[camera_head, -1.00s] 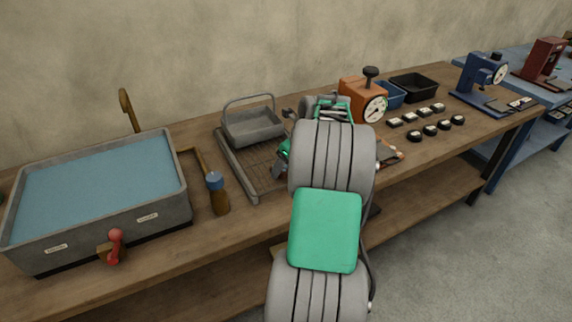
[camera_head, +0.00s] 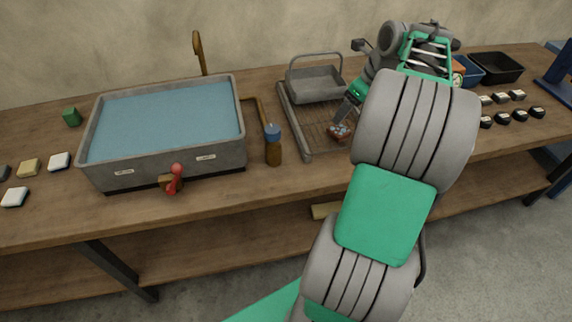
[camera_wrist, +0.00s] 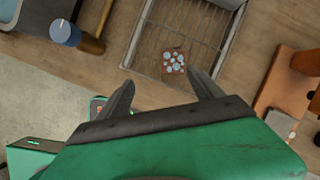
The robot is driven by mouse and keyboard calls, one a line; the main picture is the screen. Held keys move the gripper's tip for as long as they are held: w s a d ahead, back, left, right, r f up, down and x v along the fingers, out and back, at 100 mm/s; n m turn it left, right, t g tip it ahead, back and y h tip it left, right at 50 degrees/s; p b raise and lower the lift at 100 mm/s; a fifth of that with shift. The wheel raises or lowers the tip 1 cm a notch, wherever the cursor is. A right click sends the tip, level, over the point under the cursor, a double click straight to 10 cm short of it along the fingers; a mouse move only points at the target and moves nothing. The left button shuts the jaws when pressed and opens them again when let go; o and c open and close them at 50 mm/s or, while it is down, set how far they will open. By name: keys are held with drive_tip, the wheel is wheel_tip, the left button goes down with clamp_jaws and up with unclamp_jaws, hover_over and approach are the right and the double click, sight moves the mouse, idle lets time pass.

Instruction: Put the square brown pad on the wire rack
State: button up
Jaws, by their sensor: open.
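The square brown pad (camera_head: 340,132) is small and carries several pale, round spots. It lies inside the wire rack (camera_head: 298,135) near its front right part, apparently resting on the wires. In the wrist view the pad (camera_wrist: 173,62) sits within the frame of the rack (camera_wrist: 138,35), close to its near edge. My gripper (camera_wrist: 162,80) is open and empty, with its two fingers apart just short of the pad. In the head view my gripper (camera_head: 346,108) is over the rack's right side, and my arm hides part of that side.
A grey basket with a handle (camera_head: 316,85) stands on the rack's back part. A blue-capped brown bottle (camera_head: 273,146) and a water-filled tank (camera_head: 165,172) stand left. An orange machine (camera_wrist: 307,62) and black bin (camera_head: 497,68) are right. Small blocks lie on the bench's left end.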

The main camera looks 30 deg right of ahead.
drive_tip(key=w+a+n, duration=0.1)
drive_tip(key=a+n, duration=1.3)
drive_tip(key=a, duration=0.6)
drive_tip(key=s+a+f+n+g+p, duration=0.1)
drive_tip(key=s+a+f+n+p, duration=0.1)
drive_tip(key=s+a+n, duration=0.9)
drive_tip(key=shift+s+a+f+n+h+p, duration=0.35)
drive_tip(key=shift+a+n, duration=1.1)
drive_tip(key=shift+n, duration=2.35)
drive_tip(key=shift+w+f, duration=0.1)
drive_tip(key=shift+w, duration=0.05)
